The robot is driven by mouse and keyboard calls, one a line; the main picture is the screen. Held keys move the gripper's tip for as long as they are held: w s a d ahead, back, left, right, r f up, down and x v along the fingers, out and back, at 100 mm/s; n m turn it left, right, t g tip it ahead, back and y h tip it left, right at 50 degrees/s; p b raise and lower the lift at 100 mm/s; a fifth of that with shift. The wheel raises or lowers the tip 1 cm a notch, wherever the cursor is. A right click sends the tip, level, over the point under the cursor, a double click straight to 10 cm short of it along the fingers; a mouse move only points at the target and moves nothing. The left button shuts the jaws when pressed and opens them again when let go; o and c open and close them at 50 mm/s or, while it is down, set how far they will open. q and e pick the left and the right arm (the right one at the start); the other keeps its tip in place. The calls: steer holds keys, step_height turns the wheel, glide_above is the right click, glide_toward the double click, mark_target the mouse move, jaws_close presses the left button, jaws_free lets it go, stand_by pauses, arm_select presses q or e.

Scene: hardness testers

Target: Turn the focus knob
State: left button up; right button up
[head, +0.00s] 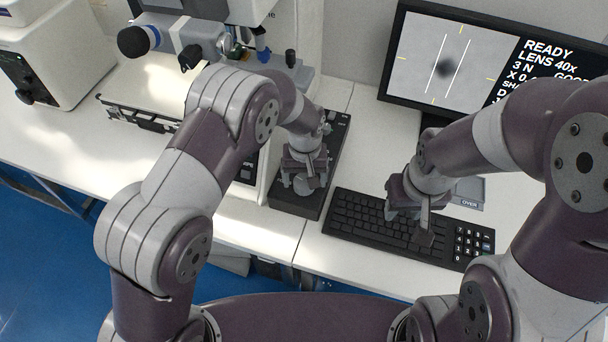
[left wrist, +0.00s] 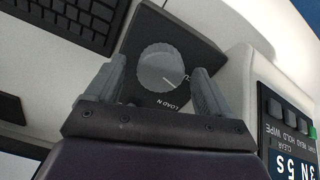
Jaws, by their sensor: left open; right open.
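A round grey ridged knob (left wrist: 163,67) with a white pointer line sits on a dark control box (left wrist: 187,32) in the left wrist view. The lettering beside it reads "LOAD N"; no knob labelled focus is legible. My left gripper (left wrist: 159,72) is open, with one finger on each side of this knob; whether they touch it I cannot tell. In the head view my left gripper (head: 304,172) hangs over the dark box (head: 290,201). My right gripper (head: 408,207) is open above the keyboard (head: 375,227).
The tester (head: 208,12), with eyepiece and dark knobs, stands behind my left arm. A monitor (head: 450,60) reading "READY" stands at the back right. Another white machine (head: 62,50) is at far left. The white table (head: 50,135) has free room at left.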

arm_select(q)
steer(key=shift+f, duration=0.25)
steer(key=shift+w+f, duration=0.2)
steer(key=shift+w, duration=0.1)
steer(key=shift+s+r, duration=0.1)
steer(key=c, duration=1.1)
arm_select(e)
steer(key=shift+w, duration=0.25)
arm_select(q)
steer(key=shift+o, duration=0.2)
steer(key=shift+m, duration=0.3)
steer(key=m, duration=0.3)
steer(key=shift+m, duration=0.4)
steer(key=m, duration=0.4)
steer(key=shift+m, duration=0.3)
steer(key=m, duration=0.4)
steer(key=shift+m, duration=1.8)
arm_select(e)
steer(key=shift+r, duration=0.1)
arm_select(q)
steer(key=shift+m, duration=0.3)
